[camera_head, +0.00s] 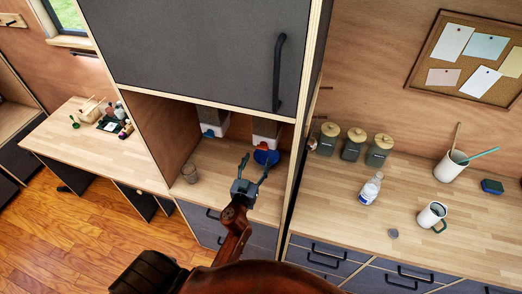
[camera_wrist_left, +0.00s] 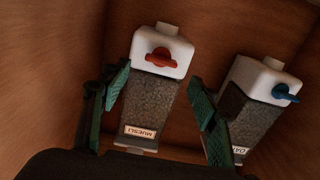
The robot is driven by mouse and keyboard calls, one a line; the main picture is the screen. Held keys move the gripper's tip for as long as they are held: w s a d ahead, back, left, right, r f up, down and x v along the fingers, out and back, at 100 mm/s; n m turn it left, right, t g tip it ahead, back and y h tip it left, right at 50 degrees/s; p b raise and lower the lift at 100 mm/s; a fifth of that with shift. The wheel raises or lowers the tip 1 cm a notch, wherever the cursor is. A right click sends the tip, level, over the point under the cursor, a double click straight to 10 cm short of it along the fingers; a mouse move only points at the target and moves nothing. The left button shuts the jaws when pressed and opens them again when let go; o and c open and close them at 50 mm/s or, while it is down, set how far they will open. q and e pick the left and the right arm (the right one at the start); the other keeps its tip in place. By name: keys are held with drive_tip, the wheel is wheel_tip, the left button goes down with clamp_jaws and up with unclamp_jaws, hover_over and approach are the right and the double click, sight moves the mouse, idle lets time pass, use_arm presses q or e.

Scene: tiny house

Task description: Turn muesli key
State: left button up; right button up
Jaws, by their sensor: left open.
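In the left wrist view, the muesli dispenser (camera_wrist_left: 152,103) has a white end, a dark speckled body and a "MUESLI" label. Its red key (camera_wrist_left: 161,58) sits on the white part. In the head view, two white dispensers hang under the cabinet; the right one (camera_head: 265,128) has a small reddish part at its lower end. My left gripper (camera_head: 256,168) is open below and in front of it. In the wrist view its dark green fingers (camera_wrist_left: 160,78) stand on either side of the muesli dispenser, with nothing held. My right gripper is out of view.
A second dispenser (camera_wrist_left: 262,102) with a blue key (camera_wrist_left: 285,93) stands beside the muesli one. The cabinet (camera_head: 195,45) overhangs the niche.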

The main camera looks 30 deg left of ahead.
sight(261, 149)
use_arm(q)
drive_tip(key=x, duration=0.6)
drive_tip(key=shift+a, duration=0.1)
drive_tip(key=shift+w+a, duration=0.1)
drive_tip(key=shift+w, duration=0.1)
drive_tip(key=shift+c, duration=0.6)
drive_tip(key=c, duration=1)
drive_tip(key=shift+c, duration=0.2)
